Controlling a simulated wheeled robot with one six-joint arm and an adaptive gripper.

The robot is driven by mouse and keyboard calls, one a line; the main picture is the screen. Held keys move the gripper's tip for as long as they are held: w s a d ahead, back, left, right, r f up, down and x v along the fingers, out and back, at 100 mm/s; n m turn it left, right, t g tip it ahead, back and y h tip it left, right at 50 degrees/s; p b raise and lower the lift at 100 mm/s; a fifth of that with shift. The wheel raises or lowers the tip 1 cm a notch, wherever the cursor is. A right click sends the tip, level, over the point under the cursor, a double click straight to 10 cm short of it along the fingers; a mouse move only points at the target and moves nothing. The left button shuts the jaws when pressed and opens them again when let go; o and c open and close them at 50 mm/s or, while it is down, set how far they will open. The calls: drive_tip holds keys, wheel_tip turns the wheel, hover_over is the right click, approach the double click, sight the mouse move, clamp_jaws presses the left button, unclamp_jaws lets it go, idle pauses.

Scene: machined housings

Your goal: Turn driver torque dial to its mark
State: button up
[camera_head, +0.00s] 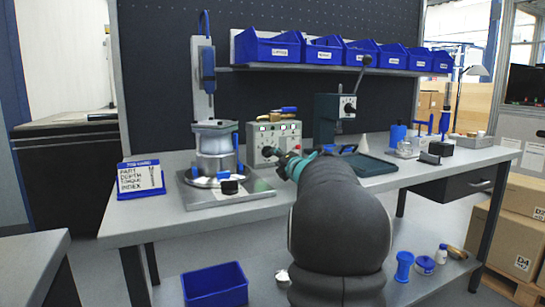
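A beige control box (262,134) with small lights and knobs on its front stands on the workbench. A driver with a blue and orange body (283,110) lies on top of it. I cannot tell which small knob is the torque dial.
A sign (140,178) stands further left. A dark lever press (327,118) and a dark tray (368,167) are to the right.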

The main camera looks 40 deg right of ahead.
drive_tip(key=v, duration=0.7)
idle(0.5)
